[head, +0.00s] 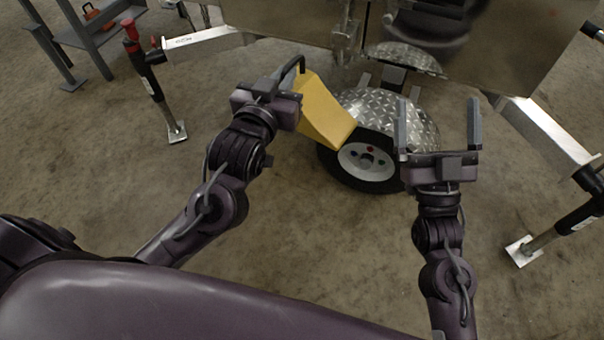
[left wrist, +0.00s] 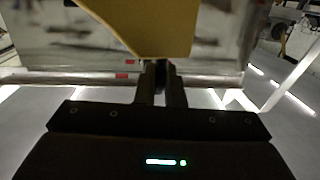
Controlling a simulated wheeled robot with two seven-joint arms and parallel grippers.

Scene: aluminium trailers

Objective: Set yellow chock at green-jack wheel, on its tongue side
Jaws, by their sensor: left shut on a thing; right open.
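The yellow chock (head: 322,112) is a wedge with a dark handle at its upper left end. My left gripper (head: 289,78) is shut on it at that handle and holds it above the floor, tilted, left of the wheel. In the left wrist view the chock (left wrist: 150,28) is above the closed fingers (left wrist: 159,88). The wheel (head: 365,162) has a black tyre and a pale hub under a tread-plate fender; the chock's lower tip overlaps its left edge in the picture. My right gripper (head: 438,128) is open and empty in front of the fender's right side. I see no green jack.
A red-topped jack (head: 150,80) stands on a foot plate at the left. Another jack (head: 545,232) stands at the right; its top is cut off. The shiny trailer body (head: 290,22) hangs over the wheel. Grey shelving (head: 75,40) is at far left. The floor before the wheel is clear.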

